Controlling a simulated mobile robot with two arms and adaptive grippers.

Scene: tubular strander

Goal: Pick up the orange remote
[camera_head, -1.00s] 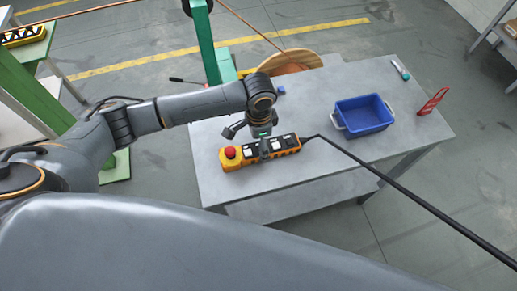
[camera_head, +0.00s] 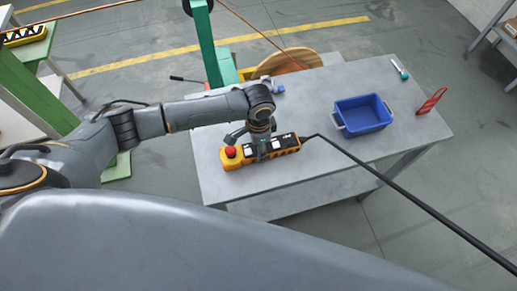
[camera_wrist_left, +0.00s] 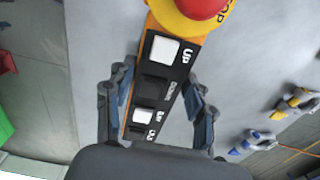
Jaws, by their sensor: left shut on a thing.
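The orange remote (camera_head: 286,144) has a red stop button on a yellow end and a black cable at its other end. It lies on or just above the grey table; I cannot tell which. In the left wrist view the remote (camera_wrist_left: 158,75) runs between my fingers, with its white and black buttons facing the camera. My left gripper (camera_head: 262,153) is over its middle and shut on it, with one finger along each side in the left wrist view (camera_wrist_left: 158,105). The gripper hides part of the remote. My right gripper is not in view.
The grey table (camera_head: 235,188) also holds a blue bin (camera_head: 364,115), a red tool (camera_head: 431,101) and a small teal-and-white tool (camera_head: 401,69). The black cable (camera_head: 400,188) runs off to the lower right. A green post (camera_head: 208,45) and wooden reel (camera_head: 285,63) stand behind.

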